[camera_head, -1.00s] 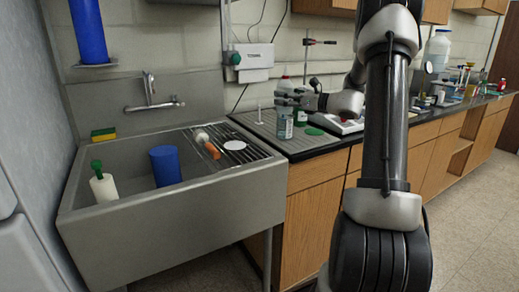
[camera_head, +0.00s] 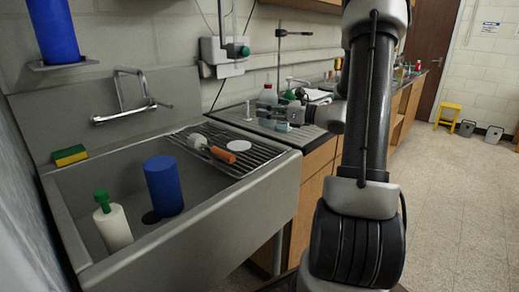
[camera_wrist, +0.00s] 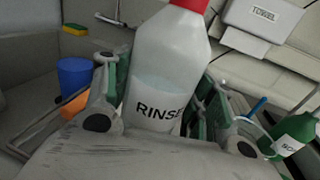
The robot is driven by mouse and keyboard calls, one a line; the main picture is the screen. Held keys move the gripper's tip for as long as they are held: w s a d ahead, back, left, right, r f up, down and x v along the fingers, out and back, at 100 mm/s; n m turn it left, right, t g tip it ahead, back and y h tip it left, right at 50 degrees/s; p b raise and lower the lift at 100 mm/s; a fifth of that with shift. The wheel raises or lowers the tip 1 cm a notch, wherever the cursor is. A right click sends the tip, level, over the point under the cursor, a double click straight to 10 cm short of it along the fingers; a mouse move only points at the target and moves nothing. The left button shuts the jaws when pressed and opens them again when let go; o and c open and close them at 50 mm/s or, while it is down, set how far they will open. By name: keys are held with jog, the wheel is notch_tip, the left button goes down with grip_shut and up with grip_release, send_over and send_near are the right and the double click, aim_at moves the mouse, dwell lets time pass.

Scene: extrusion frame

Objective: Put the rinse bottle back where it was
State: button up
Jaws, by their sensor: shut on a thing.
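The rinse bottle (camera_wrist: 165,75) is pale and translucent, with a red cap and a "RINSE" label. In the wrist view it stands nearly upright between the two fingers of my gripper (camera_wrist: 160,108), which is shut on it. In the head view the bottle (camera_head: 268,97) shows its red cap and upper body above my gripper (camera_head: 270,113), at the counter just past the sink's rack. My fingers hide part of its body there. I cannot tell whether its base touches the counter.
A green bottle (camera_wrist: 296,134) stands right of my gripper. The sink's drain rack (camera_head: 205,137) holds an orange-handled brush (camera_head: 221,154) and a white disc (camera_head: 238,145). The basin holds a blue cylinder (camera_head: 164,186) and a green-topped white bottle (camera_head: 113,225). A towel box (camera_wrist: 262,20) hangs behind.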

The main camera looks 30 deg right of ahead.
notch_tip(320, 180, down, 10)
jog(key=shift+a+r, duration=0.1)
jog(key=shift+a, duration=0.05)
dwell(0.4)
jog(key=o, duration=1.2)
